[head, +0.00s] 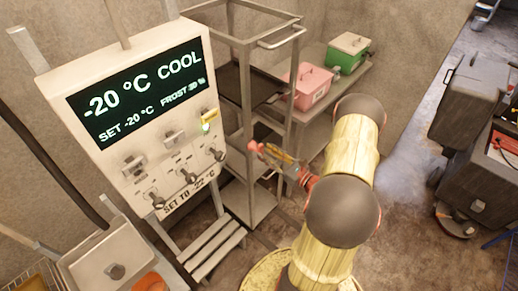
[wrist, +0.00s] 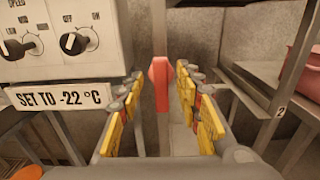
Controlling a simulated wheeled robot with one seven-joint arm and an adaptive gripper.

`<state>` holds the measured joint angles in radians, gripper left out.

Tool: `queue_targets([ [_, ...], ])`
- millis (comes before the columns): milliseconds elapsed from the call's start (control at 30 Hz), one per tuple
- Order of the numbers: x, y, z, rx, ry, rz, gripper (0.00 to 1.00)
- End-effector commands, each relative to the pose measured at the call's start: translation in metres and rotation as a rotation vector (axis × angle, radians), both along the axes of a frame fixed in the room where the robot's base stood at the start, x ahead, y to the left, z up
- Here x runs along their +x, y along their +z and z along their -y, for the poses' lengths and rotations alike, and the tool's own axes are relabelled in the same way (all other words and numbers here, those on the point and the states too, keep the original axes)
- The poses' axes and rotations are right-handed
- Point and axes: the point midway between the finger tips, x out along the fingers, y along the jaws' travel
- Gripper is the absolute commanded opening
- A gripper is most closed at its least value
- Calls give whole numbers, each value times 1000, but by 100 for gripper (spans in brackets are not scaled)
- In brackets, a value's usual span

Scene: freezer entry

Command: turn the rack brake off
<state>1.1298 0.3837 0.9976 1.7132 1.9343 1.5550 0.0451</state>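The metal rack (head: 247,100) stands right of the control panel. A small red piece (head: 255,147), which looks like the brake handle, is at the rack's front post. In the wrist view the red piece (wrist: 160,82) stands upright ahead, in line with the gap between my fingers. My gripper (head: 272,156) is close to it in the head view. In the wrist view my gripper (wrist: 160,85) has its yellow-padded fingers apart, with space on both sides of the red piece. No contact shows. The brake's setting cannot be read.
A control panel (head: 62,88) reads -20 °C COOL and carries knobs and a "SET TO -22 °C" label (wrist: 57,98). Pink (head: 308,86) and green (head: 348,54) boxes sit on a shelf at right. A slatted step (head: 212,246) is below the panel. Dark cases (head: 468,95) stand far right.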

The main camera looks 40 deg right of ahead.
Motion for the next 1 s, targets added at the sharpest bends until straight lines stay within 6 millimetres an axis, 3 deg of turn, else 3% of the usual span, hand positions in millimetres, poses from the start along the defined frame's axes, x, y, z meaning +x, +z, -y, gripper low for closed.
queue_targets([
  [100,19,1,-3,-3,4,1,35],
  [300,38,0,-3,-1,2,-1,35],
  [667,42,0,-3,-1,1,-1,34],
  [1000,42,0,-3,-1,1,-1,15],
])
